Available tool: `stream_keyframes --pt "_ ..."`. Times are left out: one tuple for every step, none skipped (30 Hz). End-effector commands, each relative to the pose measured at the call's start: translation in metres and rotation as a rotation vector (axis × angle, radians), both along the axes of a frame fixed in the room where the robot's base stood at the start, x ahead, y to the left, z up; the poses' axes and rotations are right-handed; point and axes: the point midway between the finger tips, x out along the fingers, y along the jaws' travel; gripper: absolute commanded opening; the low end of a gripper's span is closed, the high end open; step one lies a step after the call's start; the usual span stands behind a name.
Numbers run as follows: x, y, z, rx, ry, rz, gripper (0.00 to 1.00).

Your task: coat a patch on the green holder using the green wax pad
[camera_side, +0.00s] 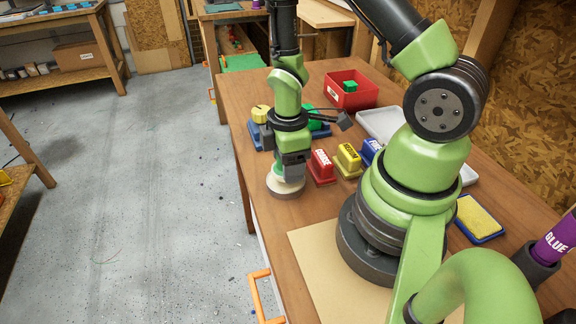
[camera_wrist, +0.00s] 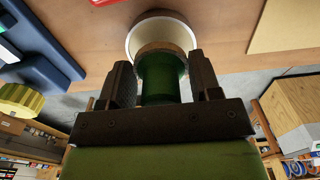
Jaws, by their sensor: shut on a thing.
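My gripper (camera_side: 290,168) points down near the table's left edge. Its jaws are shut on a green cylinder with a tan end (camera_wrist: 161,78), which looks like the green wax pad. The pad is over a round cream disc with a tan rim (camera_side: 286,187), also in the wrist view (camera_wrist: 137,28). I cannot tell whether they touch. Behind my gripper, a bright green piece (camera_side: 312,121) shows beside the blue rack (camera_side: 256,135); my gripper partly hides it. I cannot tell which piece is the green holder.
A yellow knob (camera_side: 260,114) sits at the blue rack. Labelled red (camera_side: 321,168), yellow (camera_side: 348,161) and blue (camera_side: 369,152) blocks stand to the right. A red bin (camera_side: 362,96) holds a green cube.

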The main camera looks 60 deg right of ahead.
Motion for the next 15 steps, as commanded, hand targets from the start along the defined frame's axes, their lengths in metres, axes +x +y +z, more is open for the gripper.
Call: stream_keyframes --pt "0.0 0.0 0.005 -0.001 -0.004 0.0 0.39" --pt "0.0 0.0 0.007 -0.001 -0.003 0.001 0.39" --pt "0.001 0.0 0.011 -0.002 -0.004 0.0 0.39" --pt "0.001 0.0 0.013 -0.002 -0.004 0.0 0.39" --pt "0.001 0.0 0.016 -0.003 -0.004 -0.001 0.39" --pt "0.001 0.0 0.019 -0.002 -0.004 0.0 0.39" --pt "0.001 0.0 0.022 -0.002 -0.004 0.0 0.39" --pt "0.001 0.0 0.024 -0.002 -0.004 0.0 0.39" --pt "0.0 0.0 0.028 -0.001 -0.003 -0.001 0.39" --pt "0.0 0.0 0.03 -0.001 -0.004 -0.001 0.39" --pt "0.0 0.0 0.033 0.0 -0.004 0.0 0.39" --pt "0.001 0.0 0.036 0.0 -0.004 0.0 0.39" --pt "0.001 0.0 0.039 0.0 -0.004 0.0 0.39" --pt "0.001 0.0 0.041 0.0 -0.004 0.001 0.39" --pt "0.001 0.0 0.044 0.0 -0.003 0.0 0.39"
